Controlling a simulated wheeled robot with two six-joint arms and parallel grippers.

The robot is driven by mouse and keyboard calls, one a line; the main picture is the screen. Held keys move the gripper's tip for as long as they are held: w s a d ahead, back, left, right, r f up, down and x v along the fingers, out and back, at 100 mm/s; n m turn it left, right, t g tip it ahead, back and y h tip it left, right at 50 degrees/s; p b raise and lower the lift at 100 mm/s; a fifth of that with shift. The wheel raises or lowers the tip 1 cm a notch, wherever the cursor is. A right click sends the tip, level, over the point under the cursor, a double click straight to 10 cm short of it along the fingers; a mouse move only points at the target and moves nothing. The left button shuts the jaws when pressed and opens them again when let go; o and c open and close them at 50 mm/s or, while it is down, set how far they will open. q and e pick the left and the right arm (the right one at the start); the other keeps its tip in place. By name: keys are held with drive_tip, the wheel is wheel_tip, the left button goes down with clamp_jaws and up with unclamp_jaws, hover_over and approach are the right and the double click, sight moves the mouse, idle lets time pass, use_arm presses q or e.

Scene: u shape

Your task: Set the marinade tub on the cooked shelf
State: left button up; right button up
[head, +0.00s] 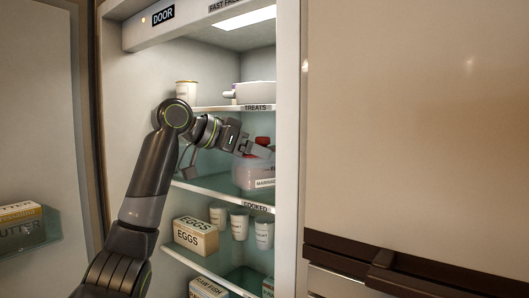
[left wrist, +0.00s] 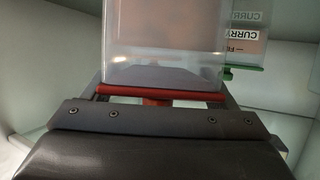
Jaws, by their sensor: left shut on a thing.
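The marinade tub (head: 252,178) is see-through with reddish contents and a white label reading MARINADE at its lower front. My left gripper (head: 245,146) reaches into the fridge and is at the top of the tub. In the left wrist view the clear tub (left wrist: 165,50) has a red rim and a red piece between the fingers (left wrist: 157,101); the gripper is shut on it. The cooked shelf (head: 232,198) carries a COOKED label on its front edge. The tub is just above this shelf's edge in the picture; I cannot tell whether it touches the shelf. My right gripper is not in view.
A curry tub (left wrist: 244,40) with a green rim stands close beside in the left wrist view. The treats shelf (head: 215,108) is above, with a white cup (head: 186,90) and a white pot (head: 256,93). Eggs (head: 196,236) and white cups stand below. The fridge's right wall is near.

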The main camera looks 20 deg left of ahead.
use_arm(q)
drive_tip(key=p+x, duration=0.1)
drive_tip(key=x, duration=0.2)
drive_tip(key=shift+d+p, duration=0.1)
drive_tip(key=shift+p, duration=0.3)
drive_tip(key=shift+f, duration=0.15)
drive_tip(key=shift+s+a, duration=0.2)
drive_tip(key=shift+a, duration=0.1)
drive_tip(key=o, duration=1.6)
drive_tip(key=shift+f, duration=0.2)
drive_tip(key=o, duration=0.4)
drive_tip(key=shift+d, duration=0.15)
drive_tip(key=shift+r, duration=0.1)
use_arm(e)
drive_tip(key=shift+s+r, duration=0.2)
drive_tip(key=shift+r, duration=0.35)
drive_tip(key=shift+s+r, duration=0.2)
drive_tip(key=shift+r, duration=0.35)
